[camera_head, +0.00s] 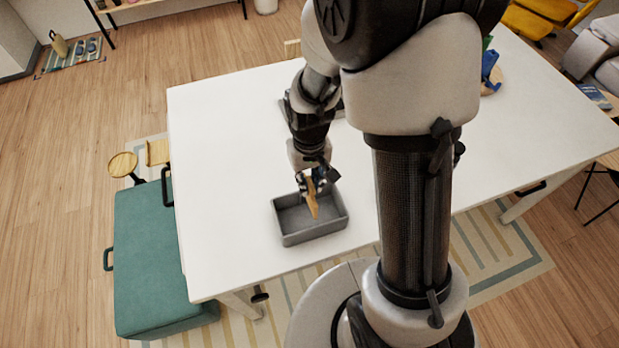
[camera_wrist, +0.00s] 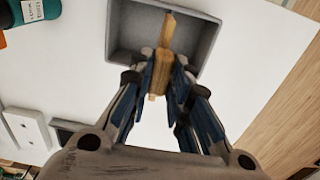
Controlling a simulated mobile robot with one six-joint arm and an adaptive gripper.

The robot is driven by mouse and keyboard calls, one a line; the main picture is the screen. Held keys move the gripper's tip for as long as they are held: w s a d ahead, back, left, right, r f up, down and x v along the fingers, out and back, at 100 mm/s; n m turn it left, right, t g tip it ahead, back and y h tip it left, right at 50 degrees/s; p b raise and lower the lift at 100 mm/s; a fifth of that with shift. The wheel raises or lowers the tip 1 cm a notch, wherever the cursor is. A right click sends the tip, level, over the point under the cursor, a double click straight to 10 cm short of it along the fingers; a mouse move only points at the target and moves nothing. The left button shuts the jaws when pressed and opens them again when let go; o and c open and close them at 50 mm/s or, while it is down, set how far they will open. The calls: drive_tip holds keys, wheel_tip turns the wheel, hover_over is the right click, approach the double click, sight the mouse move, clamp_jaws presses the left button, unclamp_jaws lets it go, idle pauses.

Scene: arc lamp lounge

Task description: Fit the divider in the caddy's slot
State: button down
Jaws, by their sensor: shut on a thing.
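The caddy (camera_head: 285,238) is a grey open-topped box on the white table, near its front edge. It also shows at the top of the wrist view (camera_wrist: 212,50). The divider (camera_head: 312,205) is a thin light-wood board. My gripper (camera_head: 314,178) is shut on the divider, and the wrist view shows the fingers (camera_wrist: 165,80) pinching it from both sides. The divider (camera_wrist: 168,32) hangs down over the caddy's opening. I cannot tell whether its lower end is in the slot, and the slot itself is not clearly visible.
The white table (camera_head: 230,130) has free room left of the caddy. Another grey object (camera_head: 284,106) stands behind my arm, partly hidden. A blue item (camera_head: 490,68) is at the right back.

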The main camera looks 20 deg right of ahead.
sight(309, 201)
drive_tip(key=shift+f+b, duration=1.3)
drive_tip(key=shift+f, duration=0.55)
drive_tip(key=shift+f+b, duration=3.05)
drive_tip(key=shift+f, duration=0.55)
drive_tip(key=c, duration=1.4)
unclamp_jaws()
drive_tip(key=shift+r, duration=0.1)
wheel_tip(309, 201, up, 12)
drive_tip(key=shift+f, duration=0.1)
